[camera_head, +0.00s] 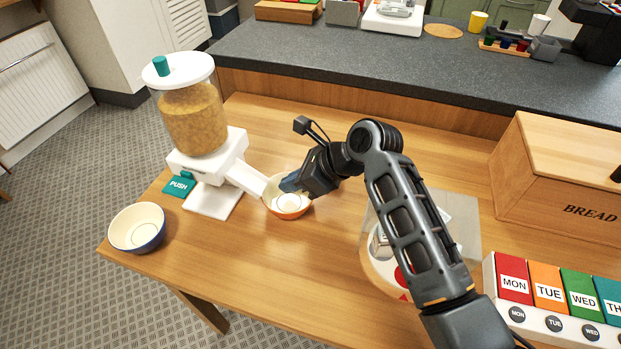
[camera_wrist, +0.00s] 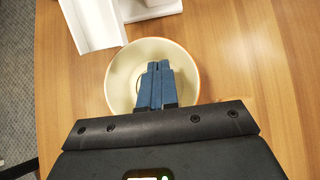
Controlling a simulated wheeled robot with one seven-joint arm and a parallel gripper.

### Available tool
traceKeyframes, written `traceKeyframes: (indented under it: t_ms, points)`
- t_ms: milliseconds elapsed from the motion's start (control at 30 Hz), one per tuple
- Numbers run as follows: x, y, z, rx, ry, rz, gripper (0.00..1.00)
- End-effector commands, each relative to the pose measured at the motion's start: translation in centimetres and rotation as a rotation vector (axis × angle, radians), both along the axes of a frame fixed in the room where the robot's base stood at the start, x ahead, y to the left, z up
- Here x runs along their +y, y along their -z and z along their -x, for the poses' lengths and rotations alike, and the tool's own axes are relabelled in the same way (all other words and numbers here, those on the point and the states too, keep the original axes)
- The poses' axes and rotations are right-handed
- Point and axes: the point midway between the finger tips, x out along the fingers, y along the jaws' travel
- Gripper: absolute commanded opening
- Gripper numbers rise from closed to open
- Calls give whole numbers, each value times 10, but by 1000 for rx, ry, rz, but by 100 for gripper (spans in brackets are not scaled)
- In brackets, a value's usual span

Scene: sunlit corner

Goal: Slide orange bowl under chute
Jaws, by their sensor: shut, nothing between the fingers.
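The orange bowl (camera_head: 289,205) stands upright on the wooden table, with a cream inside and an orange outside. In the wrist view the bowl (camera_wrist: 119,88) is seen from above, and its inside looks empty where it shows. The white chute (camera_head: 247,178) slopes down from the dispenser (camera_head: 193,117), and its lower end reaches the bowl's left rim. In the wrist view the chute (camera_wrist: 95,27) ends at the bowl's upper left rim. My gripper (camera_head: 288,184) is shut and empty, with its blue fingers (camera_wrist: 155,84) over the bowl's inside. I cannot tell whether they touch the bowl.
A blue bowl (camera_head: 137,228) stands at the table's left corner, near the teal PUSH lever (camera_head: 179,185). A bread box (camera_head: 559,180) and a day-labelled pill box (camera_head: 545,285) stand at the right. The table in front of the orange bowl is clear.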

Motion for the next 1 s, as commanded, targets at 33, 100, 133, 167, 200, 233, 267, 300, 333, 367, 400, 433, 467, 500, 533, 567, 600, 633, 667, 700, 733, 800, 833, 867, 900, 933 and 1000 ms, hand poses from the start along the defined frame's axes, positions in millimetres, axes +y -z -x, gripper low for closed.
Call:
traceKeyframes:
  t_ms: [33, 100, 133, 167, 200, 233, 267, 300, 333, 367, 400, 433, 467, 500, 533, 567, 600, 633, 667, 700, 733, 800, 833, 867, 900, 933, 1000]
  points:
    - [6, 0, -2, 2, -3, 1, 0]
    - [12, 0, -4, 1, -2, 1, 0]
    - [14, 0, -5, 0, -1, 1, 0]
    - [15, 0, -5, 1, -1, 1, 0]
    - [17, 0, -6, 1, -1, 1, 0]
    - [18, 0, -6, 2, 0, 0, 0]
    - [19, 0, -6, 2, 0, 1, 0]
    - [19, 1, -6, 3, -1, 1, 0]
    - [19, 1, -6, 2, 0, 1, 0]
    - [19, 1, -6, 2, 0, 1, 0]
    - [19, 1, -6, 2, 1, 0, 0]
    - [19, 1, -6, 2, 0, 0, 0]
    - [19, 1, -6, 2, 0, 0, 0]
    - [19, 1, -6, 2, 0, 0, 0]
    - [19, 1, -6, 2, 0, 0, 0]
    - [19, 0, -6, 2, 0, 0, 0]
    - [20, 0, -7, 2, -1, 0, 0]
    - [21, 0, -7, 2, -1, 0, 0]
    - [23, -1, -7, 2, -1, 0, 0]
    - [27, -3, -9, 2, -2, 0, 0]
    - [30, -3, -10, 3, -3, 0, 0]
    - [41, -5, -13, 3, -4, 1, 0]
    - [45, -5, -15, 3, -4, 0, 0]
    - [49, -4, -16, 3, -4, 1, 0]
    - [55, -4, -18, 3, -4, 1, 0]
    - [58, -3, -19, 3, -4, 1, 0]
    - [65, -2, -22, 3, -2, 1, 0]
